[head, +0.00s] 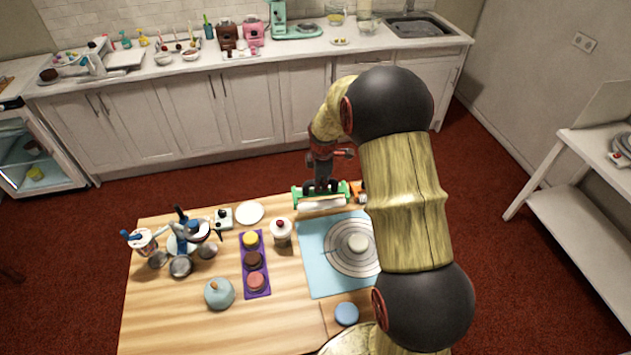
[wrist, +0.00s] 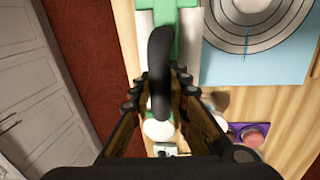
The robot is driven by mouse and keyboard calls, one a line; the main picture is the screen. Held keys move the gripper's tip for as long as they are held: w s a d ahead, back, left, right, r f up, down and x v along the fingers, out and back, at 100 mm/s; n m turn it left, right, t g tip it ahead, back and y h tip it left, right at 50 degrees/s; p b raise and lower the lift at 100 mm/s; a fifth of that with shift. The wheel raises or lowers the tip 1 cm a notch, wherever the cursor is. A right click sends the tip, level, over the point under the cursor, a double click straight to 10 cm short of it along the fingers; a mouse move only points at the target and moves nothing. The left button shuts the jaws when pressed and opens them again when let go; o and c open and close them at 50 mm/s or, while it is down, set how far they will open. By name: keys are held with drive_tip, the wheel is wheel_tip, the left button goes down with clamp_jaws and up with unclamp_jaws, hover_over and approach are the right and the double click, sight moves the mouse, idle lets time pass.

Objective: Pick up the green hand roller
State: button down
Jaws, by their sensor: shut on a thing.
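The green hand roller (head: 299,196) is at the far edge of the wooden table, with a pale roll along its front. In the wrist view its green part (wrist: 188,30) shows at the top and its black handle (wrist: 160,62) runs between my fingers. My gripper (head: 321,181) reaches down over the roller from the far side. In the wrist view my gripper (wrist: 160,88) is closed around the black handle. I cannot tell whether the roller touches the table.
A light blue mat (head: 312,262) with a round turntable (head: 340,262) lies just in front. An orange object (head: 357,190) sits right beside the roller.

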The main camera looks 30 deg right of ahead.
drive_tip(key=s+r, duration=0.3)
drive_tip(key=s, duration=0.4)
drive_tip(key=shift+a+r, duration=0.15)
drive_tip(key=shift+a, duration=0.25)
drive_tip(key=shift+s, duration=0.1)
